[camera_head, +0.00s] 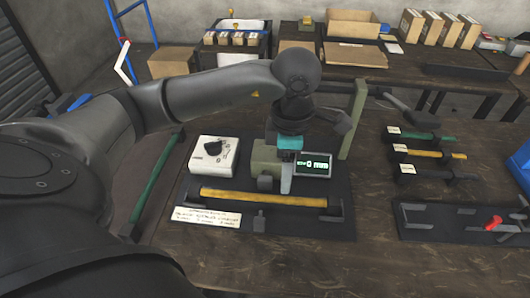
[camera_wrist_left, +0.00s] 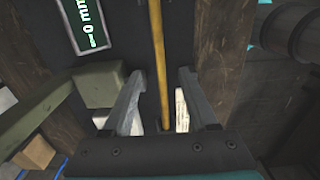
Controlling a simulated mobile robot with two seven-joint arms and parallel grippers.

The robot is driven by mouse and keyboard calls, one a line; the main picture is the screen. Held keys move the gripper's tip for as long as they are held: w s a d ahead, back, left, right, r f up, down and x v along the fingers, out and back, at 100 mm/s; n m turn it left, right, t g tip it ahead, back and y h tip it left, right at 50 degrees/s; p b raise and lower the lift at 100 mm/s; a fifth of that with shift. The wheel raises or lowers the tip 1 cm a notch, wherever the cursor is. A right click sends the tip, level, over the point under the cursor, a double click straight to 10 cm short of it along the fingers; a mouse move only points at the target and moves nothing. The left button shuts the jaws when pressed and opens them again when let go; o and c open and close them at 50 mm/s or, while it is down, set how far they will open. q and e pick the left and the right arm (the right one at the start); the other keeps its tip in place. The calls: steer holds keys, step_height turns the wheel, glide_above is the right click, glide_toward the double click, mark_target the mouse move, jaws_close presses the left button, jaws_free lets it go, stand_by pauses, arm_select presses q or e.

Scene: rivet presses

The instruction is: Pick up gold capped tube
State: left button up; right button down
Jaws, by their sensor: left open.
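A gold-yellow tube (camera_head: 265,197) with dark ends lies level on a dark fixture mat near the front middle. In the left wrist view the yellow tube (camera_wrist_left: 158,60) runs lengthwise between the two grey fingers. My left gripper (camera_head: 286,187), with a teal body, points down just behind and over this tube. In the wrist view my left gripper (camera_wrist_left: 163,78) is open, one finger on each side of the tube; whether it touches them I cannot tell. A second yellow tube (camera_head: 430,154) lies on a rack at the right. My right gripper is not in view.
The green-grey press (camera_head: 355,120) and its display (camera_head: 314,164) stand close to my left gripper. A white control box (camera_head: 213,155) is left of it. A green tube (camera_head: 427,136) shares the right rack. A dark tray (camera_head: 465,221) lies front right. Cartons (camera_head: 435,28) stand behind.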

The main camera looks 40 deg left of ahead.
mark_target(285, 198)
arm_select(q)
step_height(285, 198, down, 4)
steer(key=shift+r, duration=0.15)
steer(key=shift+f+b, duration=0.35)
steer(key=shift+f, duration=0.8)
step_height(285, 198, down, 4)
steer(key=shift+w+d+f+b, duration=0.1)
steer(key=shift+w+f+b, duration=0.1)
steer(key=shift+b, duration=0.4)
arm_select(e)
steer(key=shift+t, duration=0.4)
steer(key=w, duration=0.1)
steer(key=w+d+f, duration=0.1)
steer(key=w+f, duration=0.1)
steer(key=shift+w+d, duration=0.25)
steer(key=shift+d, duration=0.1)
arm_select(q)
steer(key=shift+c, duration=0.4)
jaws_close()
steer(key=shift+r, duration=0.1)
